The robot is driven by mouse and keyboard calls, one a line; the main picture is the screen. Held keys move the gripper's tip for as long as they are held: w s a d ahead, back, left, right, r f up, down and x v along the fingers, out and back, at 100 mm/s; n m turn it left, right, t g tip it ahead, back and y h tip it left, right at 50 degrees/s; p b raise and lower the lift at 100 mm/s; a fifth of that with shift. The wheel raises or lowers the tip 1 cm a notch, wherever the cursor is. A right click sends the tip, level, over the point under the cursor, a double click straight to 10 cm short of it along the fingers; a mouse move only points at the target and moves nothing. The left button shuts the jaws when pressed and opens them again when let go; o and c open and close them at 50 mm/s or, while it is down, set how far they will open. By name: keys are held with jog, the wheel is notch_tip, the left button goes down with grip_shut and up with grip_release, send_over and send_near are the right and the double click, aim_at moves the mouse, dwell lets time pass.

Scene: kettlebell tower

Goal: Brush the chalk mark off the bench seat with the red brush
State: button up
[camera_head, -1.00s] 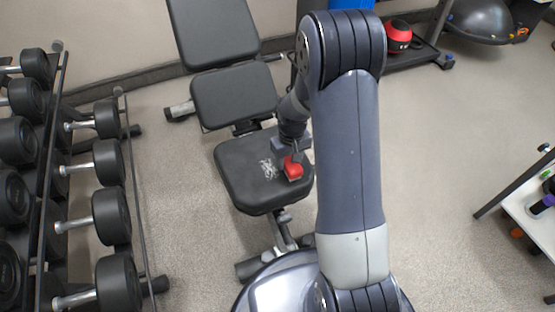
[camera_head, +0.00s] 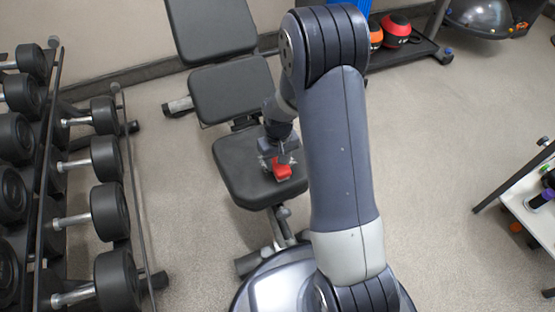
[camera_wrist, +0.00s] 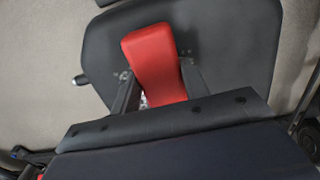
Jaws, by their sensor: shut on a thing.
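The red brush (camera_head: 282,172) is in my gripper (camera_head: 279,158), low over the black bench seat (camera_head: 238,182). In the wrist view the red brush (camera_wrist: 155,62) stands out between the two fingers of my gripper (camera_wrist: 158,85), which is shut on it. The bench seat (camera_wrist: 235,50) fills the background there. A small pale bit of the chalk mark (camera_head: 266,162) shows beside the brush, to its left. Much of the mark is hidden behind the brush and gripper. I cannot tell whether the brush touches the seat.
Dumbbell racks (camera_head: 112,210) stand at the left. The bench backrest (camera_head: 233,90) rises behind the seat. A white table (camera_head: 530,210) is at the right edge. The floor (camera_head: 430,150) between is clear.

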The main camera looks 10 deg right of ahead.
jog(key=shift+s+a, duration=0.1)
jog(key=shift+a, duration=0.35)
jog(key=shift+d, duration=0.15)
jog(key=shift+w+d+f, duration=0.1)
jog(key=shift+w+d, duration=0.15)
jog(key=shift+d, duration=0.8)
jog(key=shift+w+d, duration=0.2)
jog(key=shift+d, duration=0.8)
jog(key=shift+s+a, duration=0.25)
jog(key=shift+a, duration=0.85)
jog(key=shift+s+a, duration=0.2)
jog(key=shift+a, duration=0.9)
jog(key=shift+r+p, duration=0.9)
jog(key=shift+r, duration=0.15)
